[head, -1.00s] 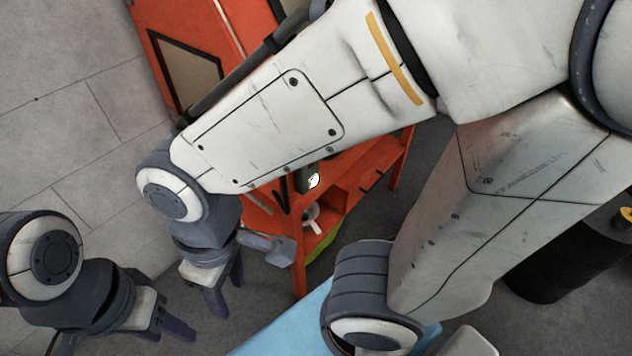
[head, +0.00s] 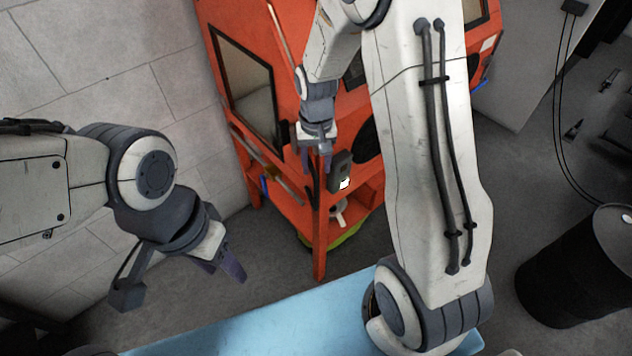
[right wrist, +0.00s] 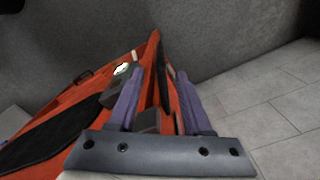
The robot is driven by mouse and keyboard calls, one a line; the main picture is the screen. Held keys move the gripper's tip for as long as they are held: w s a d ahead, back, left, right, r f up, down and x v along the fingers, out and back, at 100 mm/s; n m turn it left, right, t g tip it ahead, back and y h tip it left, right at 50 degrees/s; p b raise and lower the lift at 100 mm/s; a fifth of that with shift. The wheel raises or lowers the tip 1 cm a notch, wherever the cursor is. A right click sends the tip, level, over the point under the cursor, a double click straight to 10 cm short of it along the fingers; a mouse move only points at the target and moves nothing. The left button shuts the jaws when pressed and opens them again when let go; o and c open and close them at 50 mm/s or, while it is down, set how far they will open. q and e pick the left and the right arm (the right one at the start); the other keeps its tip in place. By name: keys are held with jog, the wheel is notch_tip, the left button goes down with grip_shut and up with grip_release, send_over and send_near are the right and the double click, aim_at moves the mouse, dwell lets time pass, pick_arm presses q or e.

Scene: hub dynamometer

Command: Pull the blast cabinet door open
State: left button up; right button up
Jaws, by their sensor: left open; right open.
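The orange blast cabinet (head: 352,105) stands at the back. Its door (head: 222,30), with a dark-framed window (head: 243,85), is on the left face and looks shut. A small dark block (head: 286,134), perhaps its handle, sits at the door's right edge. My right gripper (head: 318,165) is open and empty at the cabinet's front corner, just right of that block. In the right wrist view, the orange cabinet (right wrist: 75,100) shows behind and between the spread purple fingers; contact cannot be told. My left gripper (head: 228,268) is open and empty, low at left, away from the cabinet.
A light blue surface (head: 250,325) lies in front. A black drum (head: 570,265) stands at the right. A dark box with a white patch (head: 340,172) is on the cabinet front. A grey tiled wall (head: 110,90) is left of the door, with bare floor below.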

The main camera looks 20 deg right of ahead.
notch_tip(320, 180, down, 10)
jog(key=p, duration=0.1)
jog(key=shift+r, duration=0.1)
grip_shut()
jog(key=shift+p, duration=0.3)
dwell(1.2)
